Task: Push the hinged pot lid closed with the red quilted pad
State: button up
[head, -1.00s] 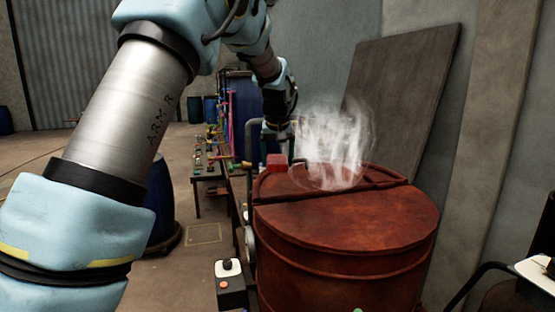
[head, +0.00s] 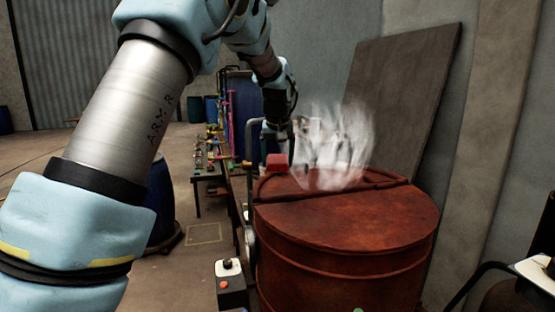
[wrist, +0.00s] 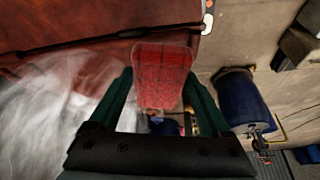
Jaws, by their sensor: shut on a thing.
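The pot (head: 340,270) is a large rust-red round vessel in the head view. Its flat front top (head: 345,222) is covered, and a raised bar crosses behind it. Steam hides much of the back part, so I cannot tell the hinged lid's angle. The red quilted pad (head: 277,162) is at the pot's back left rim; it also shows in the wrist view (wrist: 162,78). My gripper (wrist: 160,92) is shut on the pad, one dark green finger on each side. Whether the pad touches the lid is unclear.
White steam (head: 335,145) rises beside my gripper. A dark board (head: 405,110) leans on the wall behind the pot. A bench with coloured valves (head: 212,165) and a blue barrel (wrist: 240,98) stand nearby. A button box (head: 230,282) is at the pot's front left.

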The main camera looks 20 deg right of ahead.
jog(key=a+r+p, duration=0.2)
jog(key=a+r, duration=0.3)
jog(key=a, duration=0.1)
jog(key=shift+w, duration=0.4)
dwell(0.3)
